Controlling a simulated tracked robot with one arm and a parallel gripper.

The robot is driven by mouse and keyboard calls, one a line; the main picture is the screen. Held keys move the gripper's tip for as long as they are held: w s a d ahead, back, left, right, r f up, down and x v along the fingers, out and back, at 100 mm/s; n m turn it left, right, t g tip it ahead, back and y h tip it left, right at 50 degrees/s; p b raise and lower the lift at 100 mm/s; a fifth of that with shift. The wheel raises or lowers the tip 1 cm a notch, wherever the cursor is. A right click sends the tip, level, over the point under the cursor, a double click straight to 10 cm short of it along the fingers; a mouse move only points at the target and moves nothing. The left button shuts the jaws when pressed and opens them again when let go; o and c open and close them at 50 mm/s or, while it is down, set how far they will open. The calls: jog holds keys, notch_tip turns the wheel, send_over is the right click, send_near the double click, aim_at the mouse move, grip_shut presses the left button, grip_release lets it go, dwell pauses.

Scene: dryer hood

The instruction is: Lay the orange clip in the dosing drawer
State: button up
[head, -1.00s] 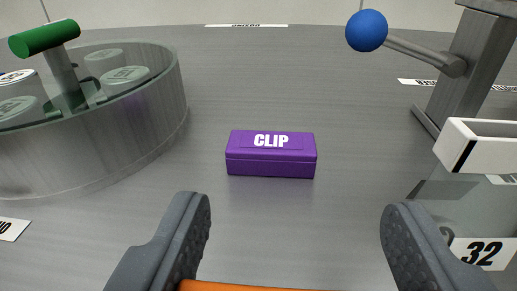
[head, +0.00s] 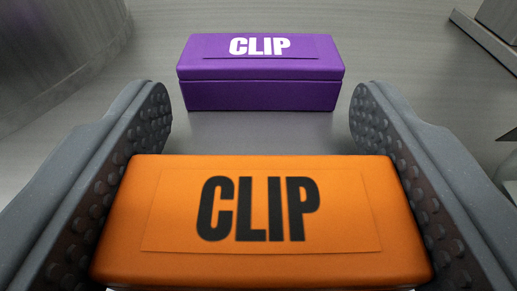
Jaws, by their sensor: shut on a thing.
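The orange clip (head: 258,262) is a box with black lettering, large at the bottom middle of the head view. My gripper (head: 258,110) has one dark studded finger on each side of it. The fingers are shut on the clip's left and right sides. The clip's lower part is cut off by the frame edge, so I cannot tell whether it touches the surface. The dosing drawer cannot be made out in the current view.
A purple clip (head: 260,95) lies on the grey metal surface just beyond the orange one. A curved metal drum wall (head: 60,50) is at upper left. A grey stand foot (head: 485,40) is at upper right.

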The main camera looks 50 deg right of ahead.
jog(key=shift+f, duration=0.15)
jog(key=o, duration=0.9)
jog(key=shift+o, duration=0.2)
jog(key=shift+f+b, duration=0.1)
jog(key=shift+b, duration=0.25)
jog(key=shift+s+a, duration=0.15)
jog(key=shift+a, duration=0.1)
jog(key=p+v, duration=0.3)
jog(key=v, duration=1)
jog(key=shift+s, duration=0.25)
jog(key=shift+f, duration=0.1)
